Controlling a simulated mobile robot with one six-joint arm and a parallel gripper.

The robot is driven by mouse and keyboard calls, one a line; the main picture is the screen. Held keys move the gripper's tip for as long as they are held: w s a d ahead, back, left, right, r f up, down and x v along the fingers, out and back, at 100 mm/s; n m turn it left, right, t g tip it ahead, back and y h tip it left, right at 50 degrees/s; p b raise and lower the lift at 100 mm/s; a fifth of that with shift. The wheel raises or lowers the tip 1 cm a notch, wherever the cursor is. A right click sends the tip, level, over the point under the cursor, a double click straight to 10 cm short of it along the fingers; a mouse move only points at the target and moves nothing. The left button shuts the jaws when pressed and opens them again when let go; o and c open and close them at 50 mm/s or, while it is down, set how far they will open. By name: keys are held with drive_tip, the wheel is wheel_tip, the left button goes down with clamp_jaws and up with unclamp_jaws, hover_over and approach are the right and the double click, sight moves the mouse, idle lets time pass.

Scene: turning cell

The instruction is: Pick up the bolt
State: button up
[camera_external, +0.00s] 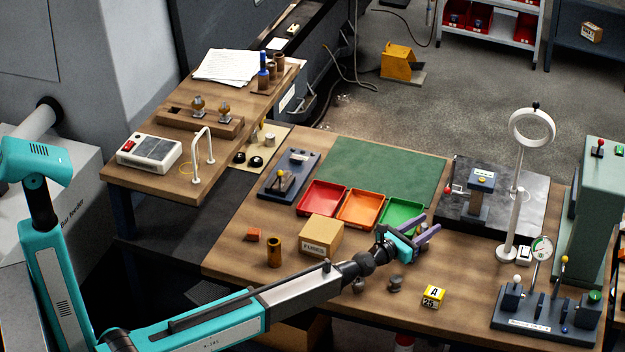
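No bolt can be made out for certain. Two small dark grey metal parts, one at the left (359,284) and one at the right (395,284), stand on the wooden table (330,310) below my forearm; I cannot tell whether either is the bolt. Another small grey part (417,256) shows just below my gripper. My gripper (430,231) is above the table, just in front of the green tray (395,229), pointing right. Its two purple fingers are apart, with nothing visible between them. The gripper partly hides the table beneath it.
Red (322,197) and orange (361,207) trays lie behind. A ring lamp (507,225) and a gauge fixture (545,320) stand right. The front middle tabletop is mostly clear.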

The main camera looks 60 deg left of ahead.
idle(0.4)
clamp_jaws()
idle(1.3)
